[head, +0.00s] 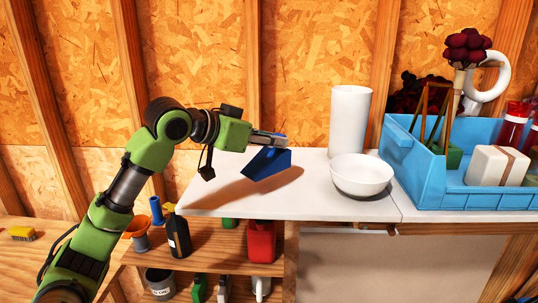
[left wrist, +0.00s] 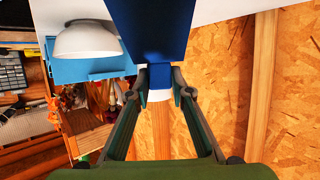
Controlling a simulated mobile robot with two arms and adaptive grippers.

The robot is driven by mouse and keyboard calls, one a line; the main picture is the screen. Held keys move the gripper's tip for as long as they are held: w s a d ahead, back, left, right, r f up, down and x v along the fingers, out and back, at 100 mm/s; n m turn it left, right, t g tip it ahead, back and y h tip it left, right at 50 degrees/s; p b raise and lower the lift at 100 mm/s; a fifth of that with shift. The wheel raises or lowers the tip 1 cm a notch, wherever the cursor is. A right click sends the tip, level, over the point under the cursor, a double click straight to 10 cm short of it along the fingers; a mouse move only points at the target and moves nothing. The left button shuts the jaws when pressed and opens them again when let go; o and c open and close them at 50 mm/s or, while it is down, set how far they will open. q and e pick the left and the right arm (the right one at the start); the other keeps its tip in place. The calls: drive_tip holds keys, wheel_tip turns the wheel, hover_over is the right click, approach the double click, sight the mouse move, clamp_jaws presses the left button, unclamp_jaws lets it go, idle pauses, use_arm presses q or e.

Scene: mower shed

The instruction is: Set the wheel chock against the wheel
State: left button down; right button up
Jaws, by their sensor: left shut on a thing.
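The wheel chock, a dark blue wedge (head: 267,164), is held above the left end of the white worktop. My left gripper (head: 277,138) is shut on its top part, and the wedge hangs tilted below the fingers. In the left wrist view the chock (left wrist: 152,28) fills the top middle, and the fingers (left wrist: 159,80) close on its narrow blue grip. I cannot make out a wheel in either view. My right gripper is not in view.
The white worktop (head: 318,207) has a white cylinder (head: 349,120), a white bowl (head: 362,174) and a filled light blue crate (head: 470,198) to the right. Below, shelves hold a dark bottle (head: 178,237) and a red container (head: 261,241). The worktop's left part is clear.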

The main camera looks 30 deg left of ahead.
sight(261, 156)
use_arm(q)
drive_tip(key=shift+w+a+f, duration=0.35)
drive_tip(key=shift+a+f, duration=0.05)
drive_tip(key=shift+f, duration=0.2)
drive_tip(key=shift+w+a+f, duration=0.1)
drive_tip(key=shift+a+f, duration=0.1)
drive_tip(key=shift+f, duration=1.65)
drive_tip(key=c, duration=1.8)
unclamp_jaws()
drive_tip(key=shift+f, duration=0.15)
